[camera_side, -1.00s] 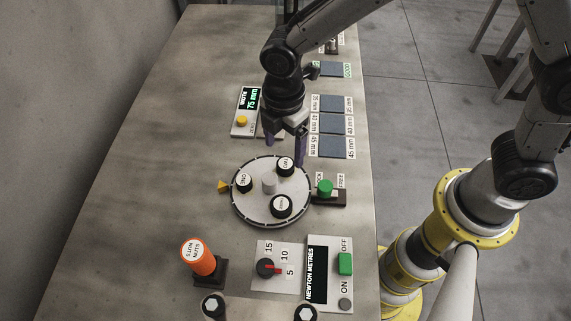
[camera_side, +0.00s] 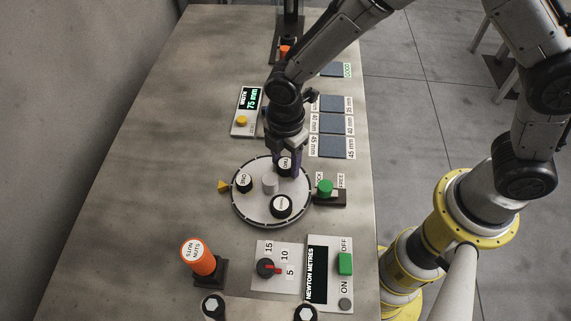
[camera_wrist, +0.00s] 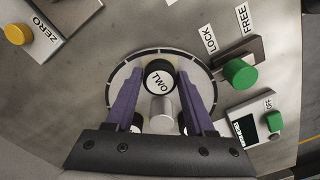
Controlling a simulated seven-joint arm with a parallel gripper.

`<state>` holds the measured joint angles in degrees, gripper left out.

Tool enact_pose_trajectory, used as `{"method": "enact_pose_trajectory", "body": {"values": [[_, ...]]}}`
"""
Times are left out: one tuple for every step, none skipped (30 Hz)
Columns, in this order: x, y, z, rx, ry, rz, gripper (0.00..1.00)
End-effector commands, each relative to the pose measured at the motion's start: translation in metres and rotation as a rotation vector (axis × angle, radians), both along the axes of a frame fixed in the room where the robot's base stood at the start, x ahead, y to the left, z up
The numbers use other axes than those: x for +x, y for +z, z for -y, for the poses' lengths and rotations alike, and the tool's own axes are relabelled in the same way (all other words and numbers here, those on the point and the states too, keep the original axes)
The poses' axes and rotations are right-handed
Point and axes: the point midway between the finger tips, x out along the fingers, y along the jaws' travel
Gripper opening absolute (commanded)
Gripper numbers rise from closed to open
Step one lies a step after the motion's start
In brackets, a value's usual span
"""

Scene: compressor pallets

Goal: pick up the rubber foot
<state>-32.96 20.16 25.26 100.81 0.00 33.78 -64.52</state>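Three black rubber feet with white labelled tops stand on a round white turntable (camera_side: 245,209): ONE (camera_side: 243,179) at left, TWO (camera_side: 285,161) at the back right, and a third (camera_side: 281,206) at the front. My gripper (camera_side: 283,165) is open over TWO, with its purple fingers on either side. In the wrist view, foot TWO (camera_wrist: 159,77) lies between the open fingertips of my gripper (camera_wrist: 160,76). Whether the fingers touch it I cannot tell. The other two feet are mostly hidden behind the fingers there.
A pale hub post (camera_side: 269,184) rises mid-turntable, close to the fingers. A green lock knob (camera_side: 325,187) stands at its right edge, a yellow pointer (camera_side: 223,186) at its left. An orange cylinder (camera_side: 197,257) stands front left. The table's left side is clear.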

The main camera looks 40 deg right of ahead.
Motion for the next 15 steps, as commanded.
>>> {"method": "enact_pose_trajectory", "body": {"values": [[0.0001,0.0002,0.0,0.0,0.0,0.0,0.43],[0.0001,0.0002,0.0,0.0,0.0,0.0,0.38],[0.0,0.0002,0.0,0.0,0.0,0.0,0.3],[0.0001,0.0003,0.0,0.0,0.0,0.0,0.25],[0.0001,0.0003,0.0,0.0,0.0,0.0,0.2],[0.0001,0.0003,0.0,0.0,0.0,0.0,0.12],[0.0001,0.0003,0.0,0.0,0.0,0.0,0.07],[0.0001,0.0003,0.0,0.0,0.0,0.0,0.02],[0.0001,0.0003,0.0,0.0,0.0,0.0,0.0],[0.0002,0.0004,-0.0001,0.0,0.0,0.001,0.0],[0.0002,0.0004,-0.0001,0.0,0.0,0.001,0.0],[0.0002,0.0004,-0.0001,0.0,0.0,0.001,0.0],[0.0002,0.0004,-0.0001,0.0,0.0,0.001,0.0],[0.0002,0.0004,-0.0001,0.0,0.0,0.0,0.0],[0.0002,0.0006,-0.0001,0.0,0.0,0.001,0.0]]}}
